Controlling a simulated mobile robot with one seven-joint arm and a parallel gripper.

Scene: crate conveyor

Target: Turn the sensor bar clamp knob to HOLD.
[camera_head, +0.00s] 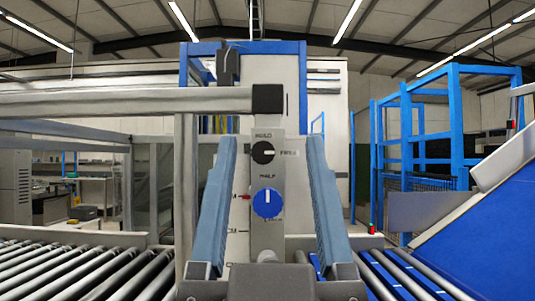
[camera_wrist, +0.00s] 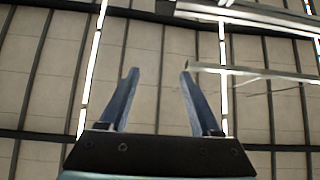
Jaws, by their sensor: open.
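The black clamp knob (camera_head: 262,152) is on the upper part of a grey upright plate (camera_head: 265,243) in the head view. A label that appears to read HOLD is above it, and one like FREE is to its right. Its pale mark points right, toward FREE. A larger blue knob (camera_head: 267,203) sits below it, its white mark roughly upright. My gripper (camera_head: 272,142) is open, its two blue-grey fingers pointing up, one each side of the knobs in the picture. No contact shows. In the wrist view, my gripper (camera_wrist: 160,74) is empty; neither knob shows.
A grey horizontal bar (camera_head: 130,101) runs left from a black block (camera_head: 267,98) above the black knob. Roller conveyors (camera_head: 70,272) lie low on the left, with more rollers and a blue sloping belt (camera_head: 490,228) on the right. Blue frames (camera_head: 455,130) stand behind.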

